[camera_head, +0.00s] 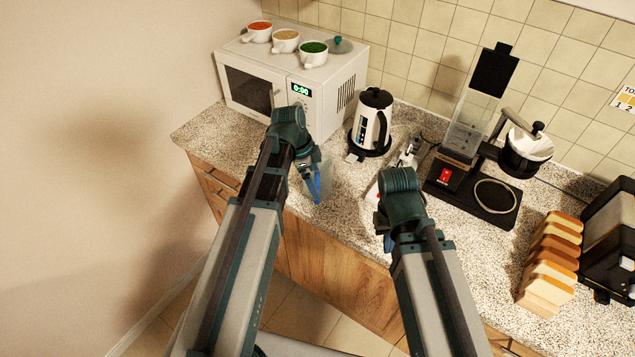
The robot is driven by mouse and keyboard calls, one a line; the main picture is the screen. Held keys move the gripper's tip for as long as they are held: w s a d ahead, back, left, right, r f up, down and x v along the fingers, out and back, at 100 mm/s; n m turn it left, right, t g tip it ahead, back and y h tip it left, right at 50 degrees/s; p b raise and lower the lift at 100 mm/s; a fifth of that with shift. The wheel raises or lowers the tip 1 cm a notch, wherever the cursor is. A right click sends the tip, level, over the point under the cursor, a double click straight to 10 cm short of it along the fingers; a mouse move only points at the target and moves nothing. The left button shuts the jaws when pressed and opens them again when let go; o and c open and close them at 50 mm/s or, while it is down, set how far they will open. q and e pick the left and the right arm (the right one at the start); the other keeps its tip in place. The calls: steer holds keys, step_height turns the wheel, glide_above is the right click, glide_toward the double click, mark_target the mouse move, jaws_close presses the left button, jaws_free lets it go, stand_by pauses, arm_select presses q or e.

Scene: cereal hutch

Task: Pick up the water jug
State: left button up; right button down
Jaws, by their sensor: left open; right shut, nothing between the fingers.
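A clear jug (324,178) with blue on it, which I take for the water jug, stands near the counter's front edge, left of centre. My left gripper (309,170) is right at it and hides much of it; it is open. I cannot tell whether the fingers touch the jug. My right gripper (384,226) is shut and empty, over the front of the counter to the right of the jug. Its fingers are mostly hidden by my wrist.
A microwave (330,85) with several cups on top stands behind left. A white and black kettle (368,125) stands behind the jug. A coffee machine (470,190), bread slices (553,260) and a toaster (608,240) fill the right side. Counter (345,215) is free between my grippers.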

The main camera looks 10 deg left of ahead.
arm_select(q)
steer(key=b+x, duration=0.5)
steer(key=shift+f, duration=0.3)
steer(key=shift+r, duration=0.1)
jaws_close()
